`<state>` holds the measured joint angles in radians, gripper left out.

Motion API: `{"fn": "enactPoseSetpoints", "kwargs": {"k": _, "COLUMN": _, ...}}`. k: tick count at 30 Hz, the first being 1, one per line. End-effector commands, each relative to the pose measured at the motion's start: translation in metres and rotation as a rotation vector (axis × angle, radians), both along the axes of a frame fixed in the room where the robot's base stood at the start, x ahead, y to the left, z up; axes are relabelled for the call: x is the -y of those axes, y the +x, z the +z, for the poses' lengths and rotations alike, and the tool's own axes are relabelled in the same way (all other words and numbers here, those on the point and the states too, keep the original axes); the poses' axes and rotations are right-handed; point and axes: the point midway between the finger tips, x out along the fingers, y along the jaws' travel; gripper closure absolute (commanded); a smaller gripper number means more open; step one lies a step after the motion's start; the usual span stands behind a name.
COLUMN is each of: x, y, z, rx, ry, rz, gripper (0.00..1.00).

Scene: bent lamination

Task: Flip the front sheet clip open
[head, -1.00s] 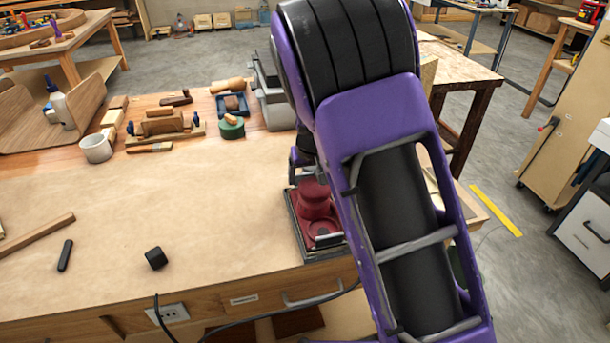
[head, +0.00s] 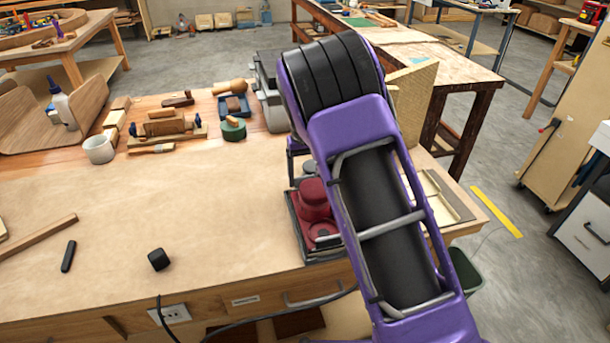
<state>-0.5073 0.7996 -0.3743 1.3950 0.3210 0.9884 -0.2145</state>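A red sander (head: 315,201) stands upright on a dark-edged base near the front right of the workbench. A pale metal bar, perhaps the front sheet clip (head: 327,238), shows low on its front side; I cannot tell whether it is open or shut. My purple arm stands in front of the sander's right side and hides part of it. My gripper is hidden behind my arm, so its fingers and its distance from the clip do not show.
A shallow tray (head: 445,192) lies right of my arm.

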Motion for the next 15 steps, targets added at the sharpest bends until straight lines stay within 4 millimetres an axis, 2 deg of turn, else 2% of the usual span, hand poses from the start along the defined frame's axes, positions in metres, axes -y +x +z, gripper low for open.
{"fn": "enactPoseSetpoints", "kwargs": {"k": 6, "x": 0.0009, "y": -0.0005, "z": -0.0010, "rx": -0.002, "ry": -0.002, "rz": 0.000, "gripper": 0.81}}
{"fn": "enactPoseSetpoints", "kwargs": {"k": 7, "x": 0.0010, "y": -0.0004, "z": -0.0011, "rx": -0.002, "ry": -0.002, "rz": 0.000, "gripper": 0.24}}
{"fn": "enactPoseSetpoints", "kwargs": {"k": 11, "x": 0.0010, "y": -0.0004, "z": -0.0011, "rx": -0.001, "ry": -0.001, "rz": 0.000, "gripper": 0.00}}
{"fn": "enactPoseSetpoints", "kwargs": {"k": 15, "x": 0.0007, "y": -0.0004, "z": -0.0009, "rx": 0.000, "ry": -0.001, "rz": 0.000, "gripper": 0.00}}
